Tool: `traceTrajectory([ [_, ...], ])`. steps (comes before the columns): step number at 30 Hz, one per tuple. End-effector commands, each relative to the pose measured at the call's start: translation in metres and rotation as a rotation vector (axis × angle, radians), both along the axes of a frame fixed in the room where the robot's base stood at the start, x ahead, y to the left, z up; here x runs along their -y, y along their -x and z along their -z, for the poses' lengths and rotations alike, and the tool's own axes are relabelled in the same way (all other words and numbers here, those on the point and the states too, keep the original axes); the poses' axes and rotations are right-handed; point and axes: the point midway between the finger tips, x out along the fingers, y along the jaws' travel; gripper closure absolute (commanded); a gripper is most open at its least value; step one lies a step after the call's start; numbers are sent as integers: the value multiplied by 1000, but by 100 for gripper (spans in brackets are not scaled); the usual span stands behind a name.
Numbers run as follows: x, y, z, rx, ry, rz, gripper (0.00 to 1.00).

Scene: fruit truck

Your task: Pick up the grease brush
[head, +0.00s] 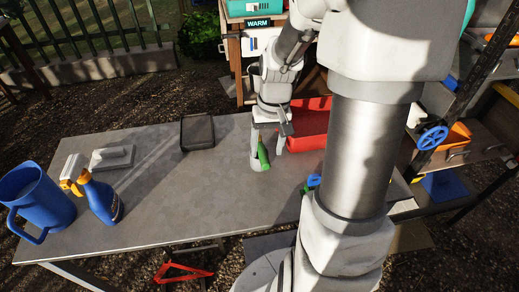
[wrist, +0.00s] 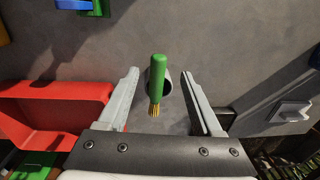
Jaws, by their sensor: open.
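The grease brush (head: 263,155) has a green handle and, in the wrist view, yellowish bristles. It stands tilted in a small grey-white cup (head: 256,159) on the table. The brush (wrist: 158,75) shows between my two fingers in the wrist view, and the cup rim (wrist: 168,84) lies partly behind it. My gripper (head: 268,139) is above and around the brush. My gripper's fingers (wrist: 160,76) are open, with a gap on each side of the handle. I cannot tell the exact height between fingers and handle.
A red bin (head: 308,142) stands close behind and right of the cup. A dark tray (head: 197,131), a white-grey tool (head: 112,157), a spray bottle (head: 101,200) and a blue jug (head: 40,202) are on the grey table (head: 185,205). The table's middle is clear.

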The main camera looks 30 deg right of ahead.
Motion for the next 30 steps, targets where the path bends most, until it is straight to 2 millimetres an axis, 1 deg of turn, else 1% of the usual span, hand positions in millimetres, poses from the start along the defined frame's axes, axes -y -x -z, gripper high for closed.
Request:
traceTrajectory([
  [4,0,1,12,-2,-1,0,33],
  [9,-1,1,40,-4,-2,1,33],
  [12,-2,0,50,-2,-2,-1,33],
  [15,-2,0,54,0,-1,0,33],
  [21,-2,-1,54,1,-1,0,33],
  [23,-2,-1,53,1,-1,0,44],
  [24,-2,-1,53,1,-1,0,51],
  [29,-2,-1,53,1,-1,0,80],
  [30,-2,-1,53,1,-1,0,87],
])
